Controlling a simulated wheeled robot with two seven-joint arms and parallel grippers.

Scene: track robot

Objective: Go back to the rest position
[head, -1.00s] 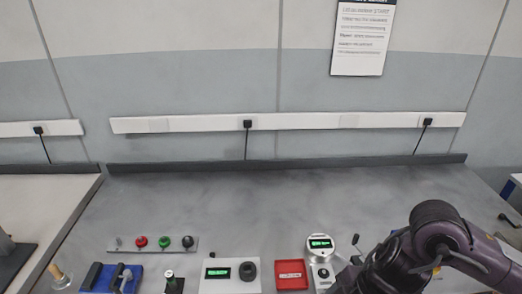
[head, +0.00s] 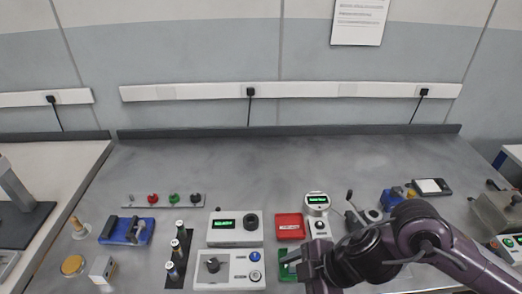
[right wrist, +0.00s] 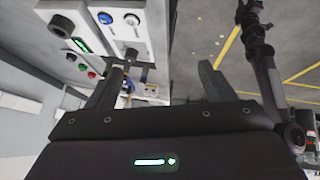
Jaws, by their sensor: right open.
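My right arm comes in from the right in the head view, its dark purple links over the front right of the bench (head: 270,165). My right gripper (head: 303,266) is at the bench's front, beside a green tray (head: 287,272) that it partly covers. In the right wrist view the two fingers of my right gripper (right wrist: 158,85) stand wide apart with nothing between them. My left gripper does not show in the head view. A dark jointed arm (right wrist: 262,65) shows at the right of the right wrist view; its tip is unclear.
Control boxes (head: 235,228), a red tray (head: 290,226), a round gauge (head: 317,199) and a blue fixture (head: 127,230) stand along the bench front. A phone-like device (head: 432,187) lies right. The back of the bench is clear. Floor with yellow lines (right wrist: 228,42) shows in the wrist view.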

